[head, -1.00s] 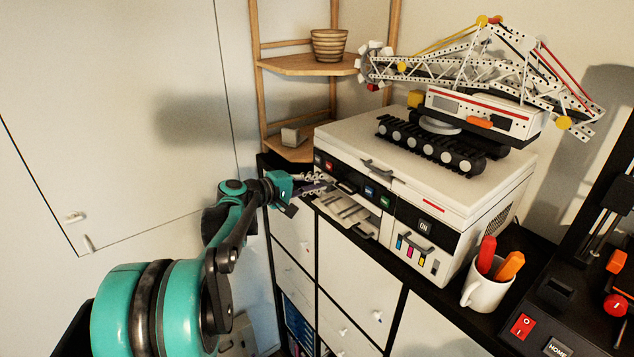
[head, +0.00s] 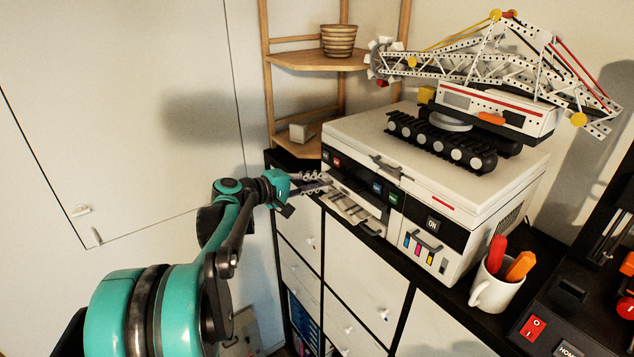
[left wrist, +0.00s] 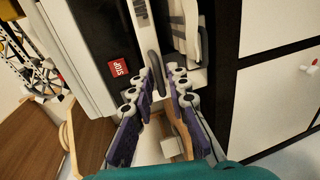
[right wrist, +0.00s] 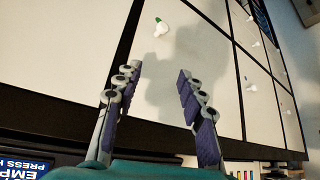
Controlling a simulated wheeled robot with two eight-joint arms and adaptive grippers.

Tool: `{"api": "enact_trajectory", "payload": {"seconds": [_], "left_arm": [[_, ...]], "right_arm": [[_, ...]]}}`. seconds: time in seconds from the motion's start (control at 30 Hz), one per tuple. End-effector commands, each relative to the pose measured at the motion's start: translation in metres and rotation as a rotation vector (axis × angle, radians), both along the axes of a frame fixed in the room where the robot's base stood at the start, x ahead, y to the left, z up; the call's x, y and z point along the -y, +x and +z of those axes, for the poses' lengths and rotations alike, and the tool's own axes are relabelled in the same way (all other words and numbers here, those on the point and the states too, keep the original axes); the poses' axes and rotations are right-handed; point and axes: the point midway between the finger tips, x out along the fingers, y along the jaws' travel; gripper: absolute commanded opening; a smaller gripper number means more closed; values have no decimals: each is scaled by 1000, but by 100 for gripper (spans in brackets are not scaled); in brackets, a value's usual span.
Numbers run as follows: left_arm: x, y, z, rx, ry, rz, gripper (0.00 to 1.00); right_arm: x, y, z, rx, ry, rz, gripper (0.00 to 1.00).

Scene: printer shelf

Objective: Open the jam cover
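The printer (head: 430,190) is white with a black front band and stands on a dark cabinet. In the left wrist view a dark curved handle (left wrist: 155,66) sticks out from its front near the red STOP button (left wrist: 118,67); I cannot tell for sure that it belongs to the jam cover. My left gripper (head: 322,181) is at the printer's front left. In the left wrist view its fingers (left wrist: 159,83) are apart, with the handle's end at the gap; contact is unclear. My right gripper (right wrist: 161,80) is open and empty, and out of the head view.
A toy crane (head: 490,100) stands on the printer lid. A white mug (head: 494,291) with red and orange items is right of the printer. A paper tray (head: 355,211) juts from its front. White cabinet doors (head: 360,265) lie below. A wooden shelf (head: 315,60) stands behind.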

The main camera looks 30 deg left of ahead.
Motion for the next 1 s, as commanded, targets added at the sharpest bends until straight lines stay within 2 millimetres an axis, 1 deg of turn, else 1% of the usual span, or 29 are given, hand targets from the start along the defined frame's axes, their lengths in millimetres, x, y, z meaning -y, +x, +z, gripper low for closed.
{"api": "enact_trajectory", "payload": {"seconds": [0.17, 0.27, 0.37, 0.6, 0.7, 0.83, 1.0], "left_arm": [[-1, -1, 1, 0, 0, 0, 16], [-5, -9, 3, 1, -1, 3, 16], [-11, -24, 6, 0, -1, 4, 16], [-32, -72, 18, 1, -1, 5, 16], [-38, -88, 22, 0, -1, 4, 16], [-43, -101, 25, 0, 0, 2, 16], [-45, -108, 26, 0, 0, 1, 16]], "right_arm": [[0, 0, 0, 0, 0, 0, 40], [0, 0, 0, 0, 0, 0, 40], [0, 0, 0, 0, 0, 0, 40], [0, 0, 0, 0, 0, 0, 40], [0, 0, 0, 0, 0, 0, 40], [0, 0, 0, 0, 0, 0, 40], [0, 0, 0, 0, 0, 0, 40]]}}
